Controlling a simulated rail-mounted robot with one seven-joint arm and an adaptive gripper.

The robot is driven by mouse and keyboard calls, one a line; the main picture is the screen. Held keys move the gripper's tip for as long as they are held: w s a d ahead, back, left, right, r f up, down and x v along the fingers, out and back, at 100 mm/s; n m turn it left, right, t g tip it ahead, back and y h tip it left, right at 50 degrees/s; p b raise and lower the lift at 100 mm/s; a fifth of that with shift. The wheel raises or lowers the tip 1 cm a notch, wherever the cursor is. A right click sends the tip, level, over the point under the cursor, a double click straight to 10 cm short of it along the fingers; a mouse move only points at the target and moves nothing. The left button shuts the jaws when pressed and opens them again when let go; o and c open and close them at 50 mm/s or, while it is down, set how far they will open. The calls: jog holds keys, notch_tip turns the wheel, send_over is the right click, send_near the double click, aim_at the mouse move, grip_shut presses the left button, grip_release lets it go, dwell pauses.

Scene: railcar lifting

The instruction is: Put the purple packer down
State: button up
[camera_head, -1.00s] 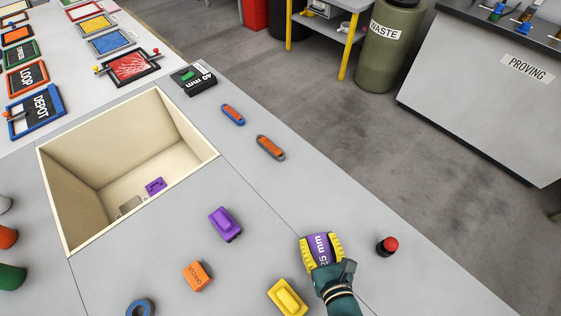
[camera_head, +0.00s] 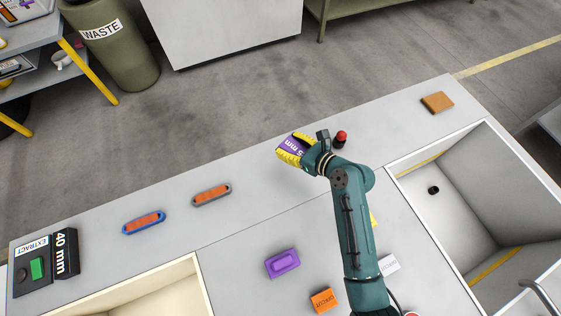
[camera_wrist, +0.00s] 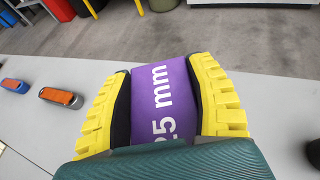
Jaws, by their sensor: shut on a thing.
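The purple packer (camera_head: 293,146), marked "25 mm" in white, is held between the yellow ribbed fingers of my gripper (camera_head: 291,149). In the wrist view the packer (camera_wrist: 160,95) fills the space between the two fingers, which press on its left and right sides. The packer is over the grey worktop (camera_head: 240,235), near its far edge. Its underside is hidden, so I cannot tell whether it touches the surface. A separate purple block (camera_head: 282,263) lies on the worktop nearer to me.
A red-topped button (camera_head: 341,138) stands just right of my gripper. Two orange-topped pieces, one blue-edged (camera_head: 144,222) and one grey-edged (camera_head: 211,194), lie to the left. An orange block (camera_head: 323,300) lies nearby. A deep grey bin (camera_head: 455,195) opens at right.

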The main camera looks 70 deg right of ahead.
notch_tip(320, 180, down, 10)
jog(key=b, duration=0.4)
jog(key=shift+s+d+r, duration=0.1)
jog(key=shift+d, duration=0.05)
jog(key=o, duration=1.2)
jog(key=p+v, duration=0.3)
jog(key=v, duration=0.9)
